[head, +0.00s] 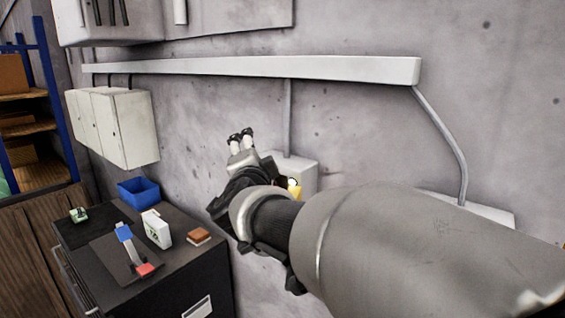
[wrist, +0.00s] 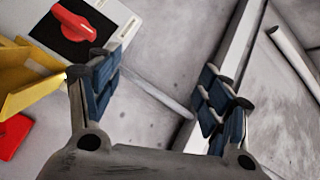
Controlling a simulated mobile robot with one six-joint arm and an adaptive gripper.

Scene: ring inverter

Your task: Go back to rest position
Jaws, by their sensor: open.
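My gripper (head: 240,140) is raised in front of the concrete wall in the head view, above and to the right of the dark cabinet. In the wrist view my gripper (wrist: 160,95) has its two blue-padded fingers spread wide, with nothing between them. Behind the left finger is a red rotary switch (wrist: 75,22) on a black plate, fixed to a light box (wrist: 118,14). A yellow part (wrist: 30,72) and a red piece (wrist: 12,135) are at the left edge of that view. In the head view my arm hides part of the light box (head: 305,175) on the wall.
The dark cabinet (head: 215,265) bears a blue bin (head: 138,192), a white box (head: 157,229), a brown block (head: 199,236), a blue-and-red tool (head: 133,250) and a small green item (head: 78,214). White wall boxes (head: 130,125) and a long white duct (head: 250,67) are on the wall.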

